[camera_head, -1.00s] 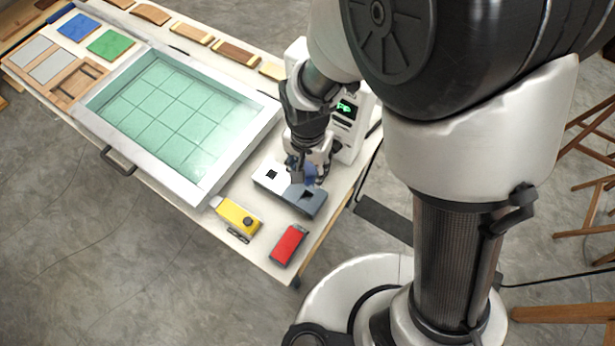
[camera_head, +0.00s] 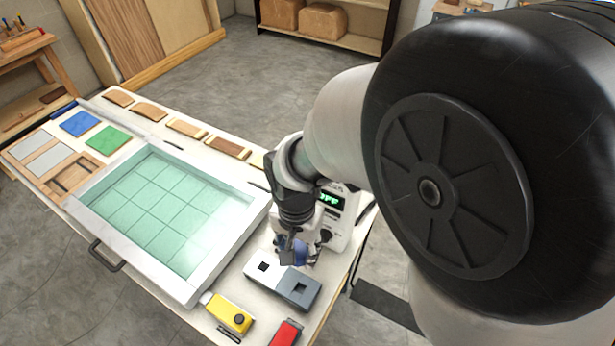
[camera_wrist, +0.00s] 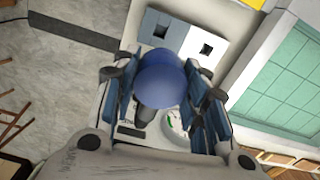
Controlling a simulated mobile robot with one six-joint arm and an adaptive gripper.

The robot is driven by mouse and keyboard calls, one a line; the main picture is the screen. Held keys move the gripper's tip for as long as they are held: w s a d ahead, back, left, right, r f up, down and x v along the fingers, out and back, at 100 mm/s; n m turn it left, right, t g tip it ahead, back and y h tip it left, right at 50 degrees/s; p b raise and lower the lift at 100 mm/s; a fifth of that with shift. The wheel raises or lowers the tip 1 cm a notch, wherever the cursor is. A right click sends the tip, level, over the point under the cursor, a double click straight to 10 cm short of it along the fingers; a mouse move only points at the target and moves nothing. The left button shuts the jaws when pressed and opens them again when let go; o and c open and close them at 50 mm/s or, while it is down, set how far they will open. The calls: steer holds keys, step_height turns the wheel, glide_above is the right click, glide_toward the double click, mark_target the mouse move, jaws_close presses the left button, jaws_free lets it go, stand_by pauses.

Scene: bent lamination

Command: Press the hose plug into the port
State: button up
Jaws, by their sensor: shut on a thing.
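My gripper (camera_wrist: 162,84) is shut on the blue hose plug (camera_wrist: 160,78), a rounded blue body between its two fingers. A short dark piece shows beside the plug; I cannot tell if it is the hose. In the head view my gripper (camera_head: 292,248) and the blue plug (camera_head: 302,254) are just behind a white-and-grey block (camera_head: 298,290) with two square holes, in front of the white machine (camera_head: 342,222) with a green display. The wrist view shows a round gauge (camera_wrist: 176,122) on the machine. I cannot make out the port; it may be hidden behind the plug or gripper.
A shallow framed tray with a green gridded bed (camera_head: 236,207) lies left of my gripper. A yellow tool (camera_head: 230,313) and a red item (camera_head: 286,332) lie at the table's front. Wood samples (camera_head: 186,128) line the back edge. The machine stands close to my arm.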

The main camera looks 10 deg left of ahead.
step_height(320, 180, down, 14)
steer(key=b, duration=1)
steer(key=shift+r, duration=0.25)
stand_by(0.5)
steer(key=w+a+p, duration=0.2)
steer(key=w+a, duration=0.2)
steer(key=a, duration=0.7)
steer(key=shift+w, duration=0.3)
stand_by(0.7)
stand_by(0.4)
steer(key=shift+f+b, duration=0.5)
steer(key=shift+f, duration=0.35)
steer(key=shift+f+b, duration=0.65)
steer(key=shift+f, duration=0.4)
stand_by(1.2)
